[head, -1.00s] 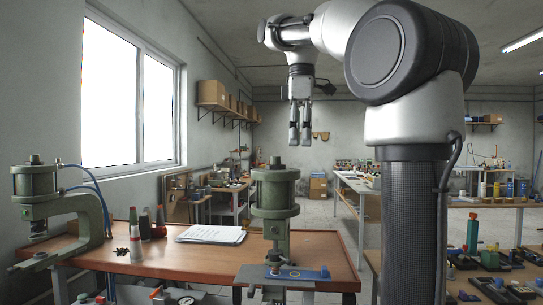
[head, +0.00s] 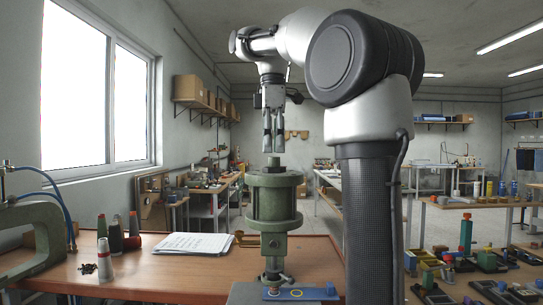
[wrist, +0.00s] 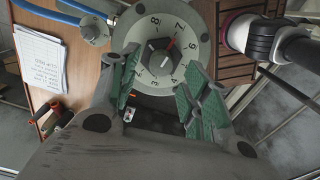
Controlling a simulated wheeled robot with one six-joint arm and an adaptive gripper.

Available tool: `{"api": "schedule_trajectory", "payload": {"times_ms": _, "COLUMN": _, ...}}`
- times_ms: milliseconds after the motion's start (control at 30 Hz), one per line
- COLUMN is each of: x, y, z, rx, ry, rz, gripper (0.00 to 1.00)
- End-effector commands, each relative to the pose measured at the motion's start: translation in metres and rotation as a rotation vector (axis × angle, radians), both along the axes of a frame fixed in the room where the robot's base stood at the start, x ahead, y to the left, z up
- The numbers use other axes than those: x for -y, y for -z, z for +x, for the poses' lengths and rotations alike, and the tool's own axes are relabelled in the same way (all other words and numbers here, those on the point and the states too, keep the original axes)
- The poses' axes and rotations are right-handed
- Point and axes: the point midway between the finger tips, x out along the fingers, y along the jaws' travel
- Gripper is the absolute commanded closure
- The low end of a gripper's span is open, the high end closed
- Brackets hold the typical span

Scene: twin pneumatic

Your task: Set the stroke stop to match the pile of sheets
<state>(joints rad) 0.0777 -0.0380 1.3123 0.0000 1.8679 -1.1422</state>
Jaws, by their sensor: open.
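The near green press (head: 273,205) stands upright on the wooden table, with a small knob (head: 273,162) on top. My gripper (head: 272,150) hangs pointing down just above that knob, fingers apart and empty. In the wrist view a pale numbered dial (wrist: 140,70) lies below my open gripper (wrist: 165,65), with a dark hexagonal knob (wrist: 158,57) at its middle and a red pointer near the 7. Contact between fingers and knob cannot be told. A stack of white sheets (head: 192,244) lies on the table left of the press; it also shows in the wrist view (wrist: 40,58).
A second green press (head: 35,245) with blue hoses stands at the far left. A blue plate (head: 300,294) lies at the near press's foot. Another table with coloured parts (head: 466,235) is at right.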

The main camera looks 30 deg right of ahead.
Motion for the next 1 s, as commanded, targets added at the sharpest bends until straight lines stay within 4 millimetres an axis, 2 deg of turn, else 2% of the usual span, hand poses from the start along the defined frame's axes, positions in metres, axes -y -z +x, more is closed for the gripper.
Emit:
{"api": "schedule_trajectory", "payload": {"times_ms": 100, "x": 0.000, "y": 0.017, "z": -0.001, "rx": -0.001, "ry": 0.000, "rz": 0.000, "gripper": 0.53}}
{"api": "schedule_trajectory", "payload": {"times_ms": 200, "x": 0.000, "y": 0.027, "z": -0.001, "rx": -0.001, "ry": 0.000, "rz": 0.000, "gripper": 0.53}}
{"api": "schedule_trajectory", "payload": {"times_ms": 533, "x": 0.000, "y": 0.031, "z": 0.000, "rx": 0.000, "ry": 0.001, "rz": 0.000, "gripper": 0.53}}
{"api": "schedule_trajectory", "payload": {"times_ms": 700, "x": 0.000, "y": 0.031, "z": 0.000, "rx": 0.001, "ry": 0.001, "rz": 0.000, "gripper": 0.84}}
{"api": "schedule_trajectory", "payload": {"times_ms": 800, "x": 0.000, "y": 0.031, "z": 0.000, "rx": 0.001, "ry": 0.001, "rz": 0.000, "gripper": 0.98}}
{"api": "schedule_trajectory", "payload": {"times_ms": 1000, "x": 0.000, "y": 0.031, "z": 0.000, "rx": 0.001, "ry": 0.008, "rz": 0.000, "gripper": 0.98}}
